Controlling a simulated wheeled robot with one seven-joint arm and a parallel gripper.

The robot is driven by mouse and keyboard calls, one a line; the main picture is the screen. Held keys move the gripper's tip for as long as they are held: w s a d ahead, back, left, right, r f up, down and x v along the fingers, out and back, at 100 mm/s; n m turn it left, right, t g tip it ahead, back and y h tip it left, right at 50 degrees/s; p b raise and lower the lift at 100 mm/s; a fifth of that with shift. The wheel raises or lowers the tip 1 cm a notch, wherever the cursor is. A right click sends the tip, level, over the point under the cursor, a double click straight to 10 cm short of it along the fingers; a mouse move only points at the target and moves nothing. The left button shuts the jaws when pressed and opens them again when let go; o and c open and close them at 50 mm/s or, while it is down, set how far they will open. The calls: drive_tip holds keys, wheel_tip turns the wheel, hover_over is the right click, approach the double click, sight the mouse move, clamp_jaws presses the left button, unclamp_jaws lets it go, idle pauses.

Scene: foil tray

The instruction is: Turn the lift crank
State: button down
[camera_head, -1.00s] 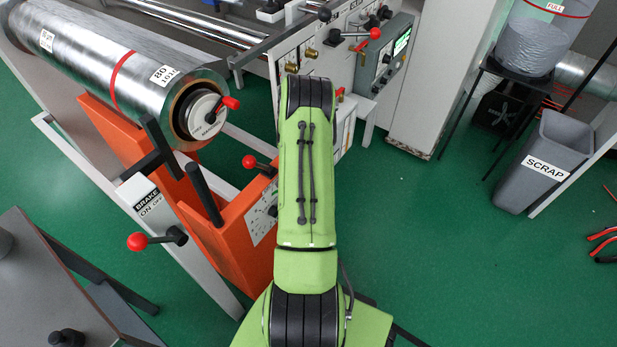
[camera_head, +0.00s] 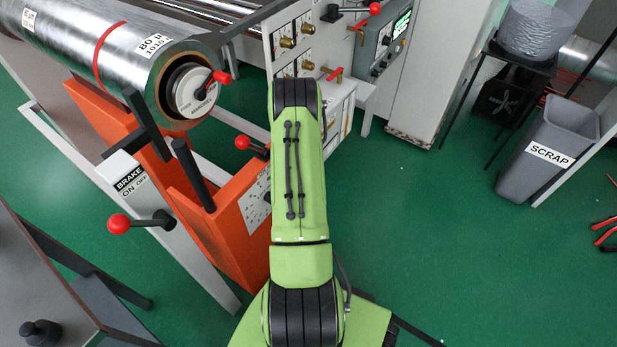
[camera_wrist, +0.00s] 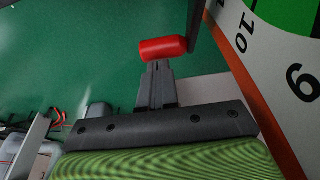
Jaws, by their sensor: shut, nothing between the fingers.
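The lift crank has a red knob (camera_head: 242,143) on a dark arm, beside the dial plate of the orange lift stand (camera_head: 215,225). In the wrist view a red cylindrical handle (camera_wrist: 164,48), which looks like this crank's, lies just past my gripper's fingertips (camera_wrist: 157,68). A dark crank arm (camera_wrist: 194,22) meets its right end. My gripper is shut and empty; its tips overlap the handle's lower edge, and I cannot tell whether they touch. A numbered dial plate (camera_wrist: 262,60) with a green sector is at the right. In the head view my arm hides the gripper and part of the crank.
A foil roll (camera_head: 120,50) with a red-handled chuck (camera_head: 198,88) lies above the stand. A brake lever with a red knob (camera_head: 119,224) juts out at left. A control panel (camera_head: 385,45) stands behind my arm. The green floor at right is open up to the scrap bin (camera_head: 550,150).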

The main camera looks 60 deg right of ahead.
drive_tip(key=shift+f, duration=0.1)
idle(0.3)
drive_tip(key=shift+r, duration=0.2)
drive_tip(key=p+v, duration=0.5)
drive_tip(key=v, duration=1)
drive_tip(key=shift+r, duration=0.25)
